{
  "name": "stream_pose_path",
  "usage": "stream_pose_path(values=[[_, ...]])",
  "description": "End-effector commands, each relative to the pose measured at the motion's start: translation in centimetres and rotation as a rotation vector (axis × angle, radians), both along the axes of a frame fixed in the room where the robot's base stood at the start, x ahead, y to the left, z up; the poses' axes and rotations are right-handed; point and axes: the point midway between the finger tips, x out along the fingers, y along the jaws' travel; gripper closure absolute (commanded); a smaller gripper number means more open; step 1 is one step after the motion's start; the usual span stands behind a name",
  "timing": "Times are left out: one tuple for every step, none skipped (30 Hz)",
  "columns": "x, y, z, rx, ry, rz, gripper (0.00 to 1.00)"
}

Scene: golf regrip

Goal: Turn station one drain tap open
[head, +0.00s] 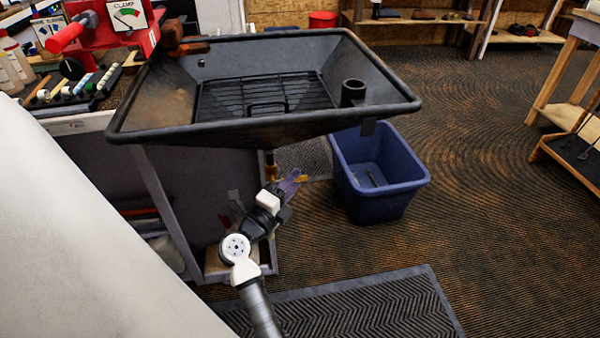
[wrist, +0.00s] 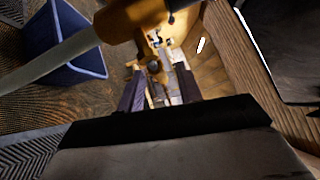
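The station's black drain basin (head: 210,135) stands at the centre of the head view. A small brass tap (head: 270,172) hangs below its underside, with a yellow piece (head: 302,178) showing just right of it. My gripper (head: 290,184) is beneath the basin, close to the tap, its purple fingers partly overlapping in that view. In the wrist view my gripper (wrist: 158,84) has two purple fingers apart. A large brass-coloured part (wrist: 130,20) with a grey bar fills the top, close to the camera. I cannot tell whether the fingers touch the tap or its handle.
A blue bin (head: 375,205) stands on the floor right of the basin and shows in the wrist view (wrist: 88,58). A grey cabinet (head: 190,185) is behind my gripper at left. A dark mat (head: 360,305) lies in front. The basin is overhead.

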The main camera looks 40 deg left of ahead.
Motion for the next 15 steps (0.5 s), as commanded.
stream_pose_path(values=[[0.9, 0.0, 0.3, 0.001, -0.001, -0.002, 0.65], [1.3, 0.1, 0.3, 0.000, -0.001, -0.002, 0.65], [1.8, 0.1, 0.3, -0.001, -0.001, -0.001, 0.65], [2.2, 0.1, 0.4, 0.000, -0.002, -0.001, 0.65], [2.5, 0.1, 0.5, 0.000, -0.001, -0.001, 0.65], [2.8, 0.2, 0.5, 0.001, -0.001, -0.002, 0.65], [3.0, 0.2, 0.5, 0.000, 0.000, -0.001, 0.65], [3.2, 0.2, 0.5, 0.000, 0.000, -0.001, 0.65], [3.3, 0.2, 0.5, 0.000, 0.000, 0.000, 0.65], [3.4, 0.2, 0.5, 0.000, 0.000, 0.000, 0.65], [3.5, 0.2, 0.5, 0.000, 0.000, 0.001, 0.65], [3.5, 0.3, 0.5, 0.000, 0.000, 0.001, 0.65], [3.5, 0.3, 0.5, 0.000, 0.000, 0.001, 0.65], [3.5, 0.3, 0.5, 0.000, 0.000, 0.001, 0.65], [3.5, 0.3, 0.5, 0.000, 0.000, 0.001, 0.65]])
